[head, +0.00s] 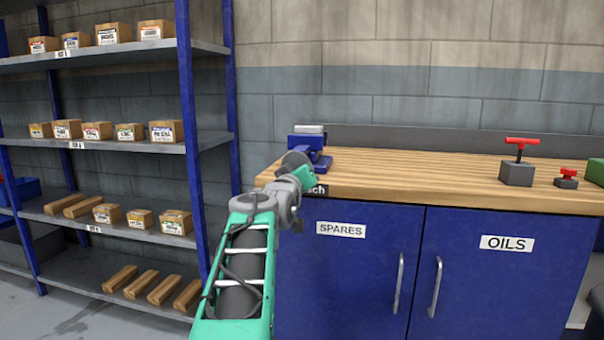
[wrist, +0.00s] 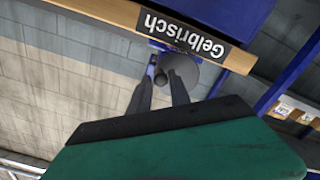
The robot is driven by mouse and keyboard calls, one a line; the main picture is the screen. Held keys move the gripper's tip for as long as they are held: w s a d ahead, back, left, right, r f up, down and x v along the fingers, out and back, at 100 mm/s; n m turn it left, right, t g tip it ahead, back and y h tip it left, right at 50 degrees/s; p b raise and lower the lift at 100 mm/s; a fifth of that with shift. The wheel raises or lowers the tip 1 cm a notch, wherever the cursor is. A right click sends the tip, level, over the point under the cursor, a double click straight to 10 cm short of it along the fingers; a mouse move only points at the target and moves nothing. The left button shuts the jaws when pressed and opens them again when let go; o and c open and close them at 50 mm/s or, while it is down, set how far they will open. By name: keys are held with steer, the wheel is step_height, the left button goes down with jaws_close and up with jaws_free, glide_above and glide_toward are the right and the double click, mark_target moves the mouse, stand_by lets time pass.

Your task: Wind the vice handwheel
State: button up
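The blue vice (head: 309,143) stands at the left end of the wooden workbench, with light grey metal on top. Its round grey handwheel (head: 294,160) faces me at the bench's front left corner and is partly hidden by my wrist. My gripper (head: 303,176) is beside the wheel; its fingertips are hard to make out in the head view. In the wrist view, the grey wheel (wrist: 190,77) shows just beyond the fingers. My two dark fingers are apart, with a small dark knob (wrist: 160,79) of the wheel between their tips. I cannot tell whether they touch it.
The workbench top (head: 430,170) is mostly clear. A grey block with a red T-handle (head: 517,172) and a smaller red-knobbed piece (head: 566,179) stand at its right. Blue cupboards (head: 370,260) are below. A blue-post shelf rack (head: 190,120) with boxes stands at left.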

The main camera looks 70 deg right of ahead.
steer(key=shift+o, duration=1.1)
steer(key=m+b, duration=0.4)
steer(key=m, duration=2.1)
steer(key=shift+c, duration=0.4)
